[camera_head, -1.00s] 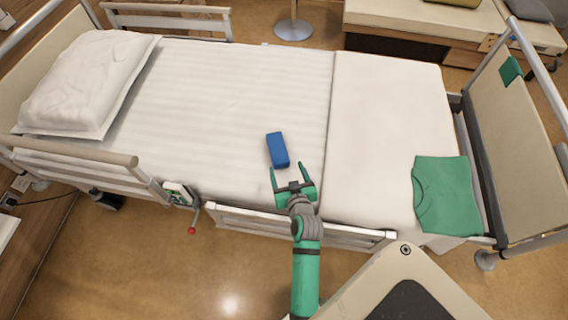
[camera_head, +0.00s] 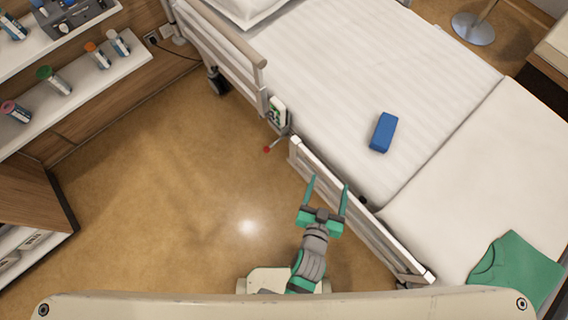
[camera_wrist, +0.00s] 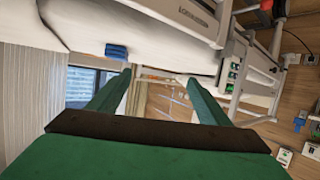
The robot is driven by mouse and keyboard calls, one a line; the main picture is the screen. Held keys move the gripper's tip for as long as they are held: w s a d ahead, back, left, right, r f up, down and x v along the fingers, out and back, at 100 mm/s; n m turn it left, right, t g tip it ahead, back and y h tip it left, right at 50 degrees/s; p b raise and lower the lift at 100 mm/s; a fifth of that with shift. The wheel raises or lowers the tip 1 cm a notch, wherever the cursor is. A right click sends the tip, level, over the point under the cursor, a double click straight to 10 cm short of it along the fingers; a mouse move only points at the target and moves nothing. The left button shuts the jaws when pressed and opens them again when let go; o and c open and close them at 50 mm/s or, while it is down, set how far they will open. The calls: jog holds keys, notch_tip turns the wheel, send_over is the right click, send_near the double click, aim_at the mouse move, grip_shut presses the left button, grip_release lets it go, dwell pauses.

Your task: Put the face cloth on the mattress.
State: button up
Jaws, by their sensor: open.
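The blue folded block (camera_head: 384,132), which seems to be the face cloth, lies on the white mattress (camera_head: 340,75), near the seam between its striped and plain parts. It also shows small in the wrist view (camera_wrist: 116,52), resting on the white bed surface. My gripper (camera_head: 328,185) is open and empty, outside the near bed rail and apart from the blue block. Its two green fingers (camera_wrist: 158,78) stand apart in the wrist view with nothing between them.
A lowered side rail (camera_head: 345,185) runs along the bed beside my gripper. A green shirt (camera_head: 515,270) lies near the bed's foot. Shelves with several bottles (camera_head: 55,82) stand at the left. The floor (camera_head: 170,190) between shelves and bed is clear.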

jog(key=s+a+r+n+t+y, duration=0.2)
jog(key=s+a+r+n+y, duration=0.1)
jog(key=s+a+r, duration=0.8)
jog(key=s+a+y, duration=0.1)
jog(key=s+a, duration=0.1)
jog(key=a, duration=0.1)
jog(key=shift+s+r+y, duration=0.25)
jog(key=shift+s+y, duration=0.05)
jog(key=shift+s, duration=0.05)
